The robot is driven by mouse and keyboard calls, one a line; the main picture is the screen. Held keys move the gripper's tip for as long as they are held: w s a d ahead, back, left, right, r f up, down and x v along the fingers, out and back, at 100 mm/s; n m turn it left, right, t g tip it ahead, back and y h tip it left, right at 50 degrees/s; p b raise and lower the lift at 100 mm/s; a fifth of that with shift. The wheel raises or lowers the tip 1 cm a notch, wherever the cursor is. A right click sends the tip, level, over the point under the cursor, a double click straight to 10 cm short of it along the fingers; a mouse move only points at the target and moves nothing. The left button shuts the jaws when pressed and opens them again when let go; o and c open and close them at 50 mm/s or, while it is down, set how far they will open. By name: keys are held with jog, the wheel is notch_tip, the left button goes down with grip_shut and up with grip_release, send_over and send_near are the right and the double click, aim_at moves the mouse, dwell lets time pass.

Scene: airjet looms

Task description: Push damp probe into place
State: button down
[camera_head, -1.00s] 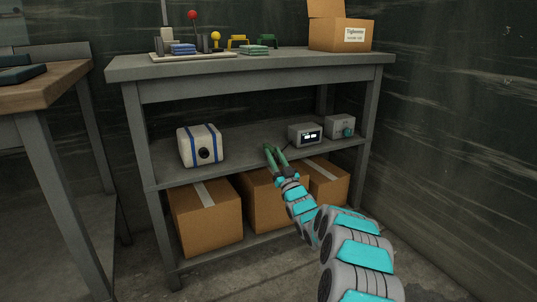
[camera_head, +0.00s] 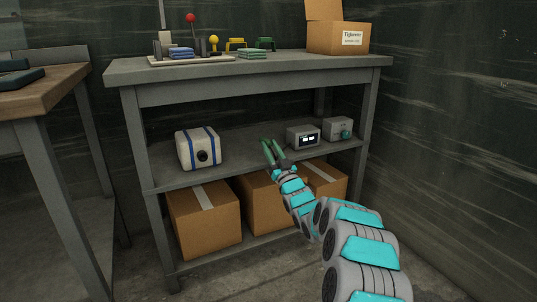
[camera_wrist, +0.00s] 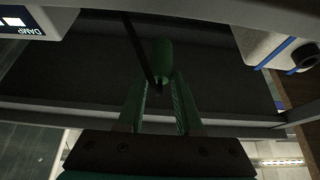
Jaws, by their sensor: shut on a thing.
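The damp probe (camera_wrist: 163,58) is a green rounded piece with a dark cable, seen in the wrist view at the tips of my gripper's green fingers. My gripper (camera_head: 269,144) is shut on it, over the middle shelf; the probe is hard to make out in the head view. A white box (camera_head: 198,149) with blue straps and a dark round port stands on the shelf, left of my gripper and apart from it. It also shows in the wrist view (camera_wrist: 262,38). The meter (camera_head: 303,137), labelled DAMP in the wrist view (camera_wrist: 22,25), stands right of my gripper.
A grey box (camera_head: 338,129) with a teal knob stands right of the meter. The shelf between the white box and my gripper is clear. The bench top (camera_head: 270,60) overhangs the shelf. Several cartons (camera_head: 205,217) sit below. A wooden table (camera_head: 40,92) stands at left.

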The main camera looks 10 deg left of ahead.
jog(key=s+a+f+n+g+y+p, duration=0.1)
jog(key=s+a+n, duration=0.4)
jog(key=s, duration=0.5)
jog(key=s+a+n+g+y+p, duration=0.3)
jog(key=s+a+n+g+p, duration=0.1)
jog(key=s, duration=0.6)
jog(key=a+n+p, duration=0.1)
jog(key=a+n, duration=0.1)
jog(key=a, duration=0.1)
jog(key=shift+s+a+f+n+g, duration=0.3)
jog(key=shift+s+a+f, duration=0.05)
jog(key=shift+s+f, duration=0.05)
jog(key=shift+b, duration=0.3)
jog(key=shift+w+a, duration=0.55)
jog(key=shift+w, duration=0.25)
jog(key=shift+w+a, duration=0.5)
jog(key=shift+w, duration=0.3)
jog(key=shift+w+a, duration=0.55)
jog(key=shift+w, duration=0.25)
jog(key=shift+w+a+r, duration=0.1)
jog(key=shift+w+a, duration=0.35)
jog(key=shift+w, duration=0.2)
jog(key=shift+w+a, duration=0.4)
jog(key=shift+w, duration=0.2)
jog(key=shift+c, duration=2.4)
grip_release()
jog(key=v, duration=0.8)
